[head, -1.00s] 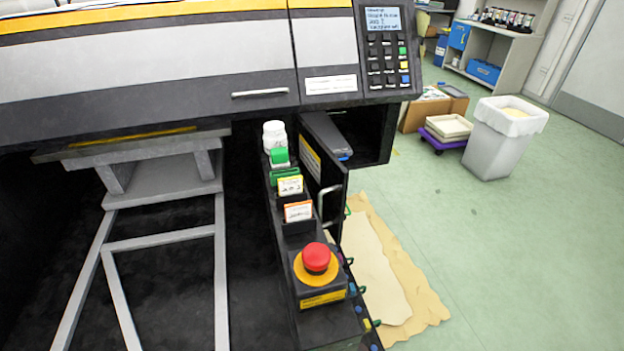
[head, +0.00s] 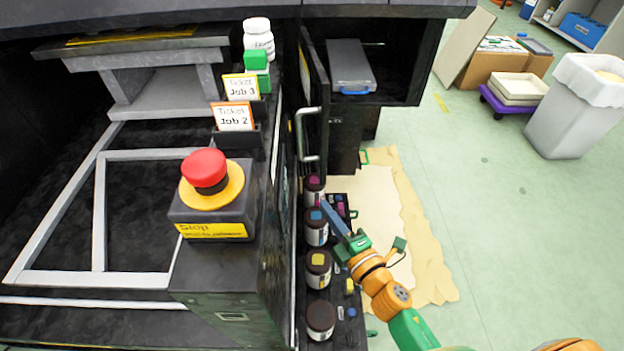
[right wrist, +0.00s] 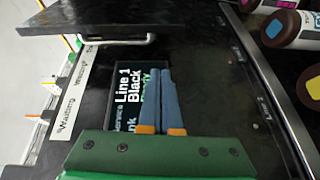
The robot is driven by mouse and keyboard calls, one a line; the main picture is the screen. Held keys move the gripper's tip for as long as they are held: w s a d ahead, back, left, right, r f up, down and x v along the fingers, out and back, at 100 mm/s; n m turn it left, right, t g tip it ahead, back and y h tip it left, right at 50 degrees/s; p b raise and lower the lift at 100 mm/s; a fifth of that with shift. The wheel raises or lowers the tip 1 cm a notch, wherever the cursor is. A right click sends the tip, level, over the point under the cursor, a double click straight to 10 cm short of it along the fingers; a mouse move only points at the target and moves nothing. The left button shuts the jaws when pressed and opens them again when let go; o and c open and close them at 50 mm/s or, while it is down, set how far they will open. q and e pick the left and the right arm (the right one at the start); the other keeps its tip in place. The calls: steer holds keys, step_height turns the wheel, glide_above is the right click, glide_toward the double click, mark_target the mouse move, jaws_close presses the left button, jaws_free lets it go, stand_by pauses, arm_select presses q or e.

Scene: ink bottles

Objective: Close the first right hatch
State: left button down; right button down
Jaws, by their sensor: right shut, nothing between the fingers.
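An upright black hatch door (head: 315,105) with a light bar handle (head: 308,135) stands open at the machine's right side, before a compartment. A dark panel (right wrist: 90,18) with a similar handle (right wrist: 125,40) crosses the top of the right wrist view. My right gripper (head: 326,206) has blue fingers, shut and empty. It is right of and below the door handle, near the ink bottles. In the right wrist view its fingers (right wrist: 171,75) partly cover a screen (right wrist: 128,95) reading "Line 1 Black". My left gripper is not in view.
Several ink bottles, one with a yellow-marked cap (head: 318,268), stand in a row on a dark ledge. A grey case (head: 350,66) sits in the compartment. A red stop button (head: 204,170) is at left. Brown paper (head: 405,220) lies on the floor; a bin (head: 572,115) stands farther right.

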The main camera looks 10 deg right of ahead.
steer(key=shift+n+y, duration=0.3)
steer(key=shift+n, duration=0.3)
steer(key=w, duration=0.3)
steer(key=w+r, duration=0.1)
steer(key=w, duration=0.2)
steer(key=w+r, duration=0.1)
steer(key=w, duration=0.2)
steer(key=shift+w+a, duration=0.35)
steer(key=shift+d+f, duration=0.1)
steer(key=shift+d, duration=0.3)
